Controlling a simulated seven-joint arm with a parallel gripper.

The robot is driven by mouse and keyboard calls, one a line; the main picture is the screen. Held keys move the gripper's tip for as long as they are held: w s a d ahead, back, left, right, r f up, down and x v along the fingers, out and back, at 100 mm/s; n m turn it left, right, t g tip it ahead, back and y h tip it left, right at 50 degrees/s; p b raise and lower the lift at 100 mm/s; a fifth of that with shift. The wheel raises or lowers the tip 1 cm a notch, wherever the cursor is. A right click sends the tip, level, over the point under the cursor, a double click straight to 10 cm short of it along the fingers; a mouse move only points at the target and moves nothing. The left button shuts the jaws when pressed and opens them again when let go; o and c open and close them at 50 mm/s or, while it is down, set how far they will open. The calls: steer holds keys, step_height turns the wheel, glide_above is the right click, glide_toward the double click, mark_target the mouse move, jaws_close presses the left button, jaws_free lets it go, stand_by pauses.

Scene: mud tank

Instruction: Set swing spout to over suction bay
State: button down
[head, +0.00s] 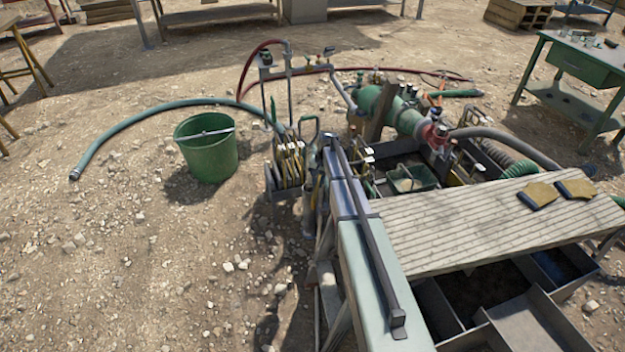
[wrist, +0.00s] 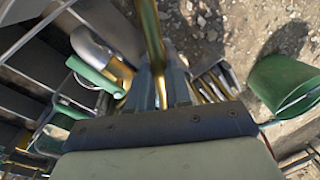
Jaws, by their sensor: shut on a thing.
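In the wrist view my gripper (wrist: 162,92) is shut on a brass-coloured rod (wrist: 152,35), which runs up and away between the fingers. A grey elbow pipe (wrist: 92,47), which may be part of the swing spout, lies just left of the fingers. A green bar (wrist: 95,76) is below it. In the head view my arm reaches away to the mud tank's far left corner, and its own links hide the fingers and the held rod. The tank's open bays (head: 470,295) show below the plank deck. I cannot tell which is the suction bay.
A green bucket (head: 207,150) stands left of the tank, also at right in the wrist view (wrist: 288,85). A green hose (head: 130,128) lies behind it. The plank deck (head: 480,220) carries gloves (head: 538,195). A green pump (head: 395,110) stands beyond.

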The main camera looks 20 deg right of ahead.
steer(key=w+d+n+g, duration=0.1)
steer(key=w+d+n, duration=0.1)
steer(key=d+n, duration=0.4)
steer(key=w+d+n+g, duration=0.1)
steer(key=w+d+n, duration=0.2)
steer(key=d+n, duration=0.4)
steer(key=shift+n+h, duration=0.4)
steer(key=shift+n, duration=2.6)
steer(key=c, duration=1.1)
jaws_free()
steer(key=shift+o, duration=0.2)
steer(key=shift+d+r, duration=0.1)
step_height(320, 180, up, 14)
steer(key=w, duration=0.1)
steer(key=shift+w+d+f, duration=0.25)
steer(key=shift+w+d, duration=0.15)
steer(key=shift+a, duration=0.1)
